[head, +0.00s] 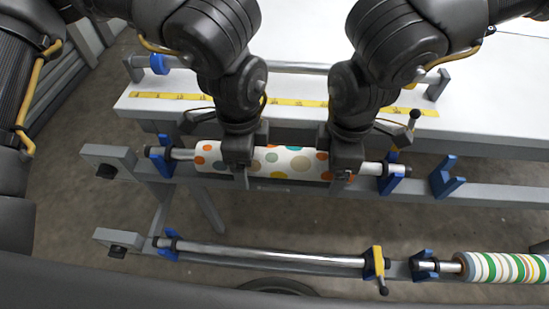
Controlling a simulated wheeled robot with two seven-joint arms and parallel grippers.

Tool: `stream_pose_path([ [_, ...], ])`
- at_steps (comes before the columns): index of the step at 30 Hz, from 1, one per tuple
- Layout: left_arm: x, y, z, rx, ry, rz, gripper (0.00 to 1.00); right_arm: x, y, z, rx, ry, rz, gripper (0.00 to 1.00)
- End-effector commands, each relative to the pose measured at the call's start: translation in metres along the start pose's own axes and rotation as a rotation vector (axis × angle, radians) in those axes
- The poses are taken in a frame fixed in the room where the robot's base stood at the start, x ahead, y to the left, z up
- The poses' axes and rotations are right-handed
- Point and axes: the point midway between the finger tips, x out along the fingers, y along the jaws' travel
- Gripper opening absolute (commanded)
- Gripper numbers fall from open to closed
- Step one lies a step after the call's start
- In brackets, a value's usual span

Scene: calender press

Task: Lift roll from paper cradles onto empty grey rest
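A white paper roll with coloured dots (285,163) lies level along the upper rail, its bare metal core showing at both ends. The core's left end is at a blue cradle (160,166) and its right end at another blue cradle (391,180). My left gripper (239,170) is over the roll's left part and my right gripper (342,170) over its right end, fingers pointing down at the roll. Whether the fingers are closed on it is hidden. Grey end posts (436,85) stand on the white table with a metal bar (300,68) between them; I cannot tell which part is the grey rest.
An empty blue cradle (445,178) stands right of the roll. On the lower rail, a bare metal rod (270,256) runs to a yellow clamp (375,264). A striped roll (505,267) lies farther right. A yellow measuring strip (175,97) crosses the white table (480,110).

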Motion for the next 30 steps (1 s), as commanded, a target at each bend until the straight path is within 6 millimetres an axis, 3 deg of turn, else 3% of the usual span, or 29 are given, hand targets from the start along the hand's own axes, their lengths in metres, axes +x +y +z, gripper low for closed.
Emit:
stream_pose_path([
  [6, -0.0001, 0.0000, -0.0002, 0.000, 0.000, 0.000, 0.79, 0.0000, -0.0001, -0.0001, 0.000, 0.000, 0.000, 0.79],
  [20, -0.0004, -0.0001, -0.0002, 0.000, 0.001, 0.000, 0.19, -0.0002, -0.0001, -0.0001, 0.000, 0.000, -0.001, 0.19],
  [30, -0.0041, -0.0002, -0.0004, 0.000, 0.001, -0.001, 0.19, -0.0039, 0.0000, -0.0002, 0.000, 0.000, 0.000, 0.19],
])
